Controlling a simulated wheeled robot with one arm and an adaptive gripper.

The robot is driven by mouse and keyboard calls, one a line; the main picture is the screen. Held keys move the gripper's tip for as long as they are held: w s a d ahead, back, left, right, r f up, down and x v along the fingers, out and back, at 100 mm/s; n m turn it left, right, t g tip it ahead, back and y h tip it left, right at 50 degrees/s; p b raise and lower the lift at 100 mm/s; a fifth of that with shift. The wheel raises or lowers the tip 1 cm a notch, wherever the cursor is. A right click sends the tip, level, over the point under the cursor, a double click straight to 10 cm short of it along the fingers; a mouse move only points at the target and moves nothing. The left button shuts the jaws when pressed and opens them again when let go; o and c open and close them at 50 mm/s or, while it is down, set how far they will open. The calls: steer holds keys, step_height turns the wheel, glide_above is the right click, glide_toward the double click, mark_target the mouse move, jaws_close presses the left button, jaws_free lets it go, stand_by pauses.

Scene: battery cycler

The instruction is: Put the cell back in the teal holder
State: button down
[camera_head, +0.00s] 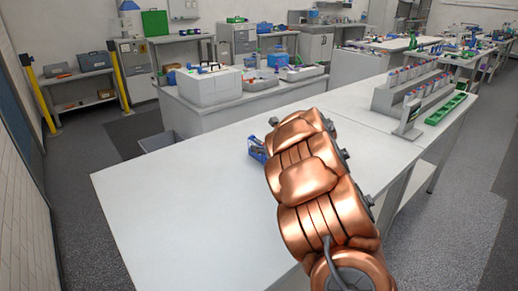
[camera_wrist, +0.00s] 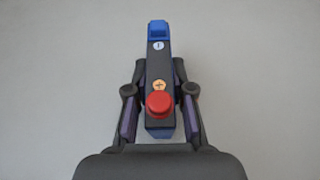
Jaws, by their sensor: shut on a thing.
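In the wrist view my gripper (camera_wrist: 160,118) is shut on the cell (camera_wrist: 159,66). The cell is a slim dark block with a red round terminal near the palm and a blue end at the far side. It has an orange plus mark and a white minus mark. My fingers grip it on both long sides, near the red end. Plain grey surface shows around it. In the head view my copper arm reaches over the white table and hides most of the gripper. I cannot make out a teal holder in either view.
A small blue object (camera_head: 257,148) shows beside my arm; its identity is unclear. The white table (camera_head: 170,205) is bare to the left. A stepped rack (camera_head: 383,103) of cells, a small display unit (camera_head: 409,118) and a green tray (camera_head: 445,109) stand at the right.

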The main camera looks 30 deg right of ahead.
steer(key=shift+f, duration=0.15)
steer(key=shift+f+b, duration=0.2)
steer(key=shift+b, duration=0.1)
steer(key=c, duration=1)
jaws_free()
steer(key=shift+r, duration=0.15)
steer(key=shift+r+p, duration=0.15)
steer(key=shift+p, duration=0.2)
steer(key=shift+s, duration=0.3)
steer(key=b+v, duration=0.2)
steer(key=v, duration=0.9)
steer(key=shift+s, duration=0.2)
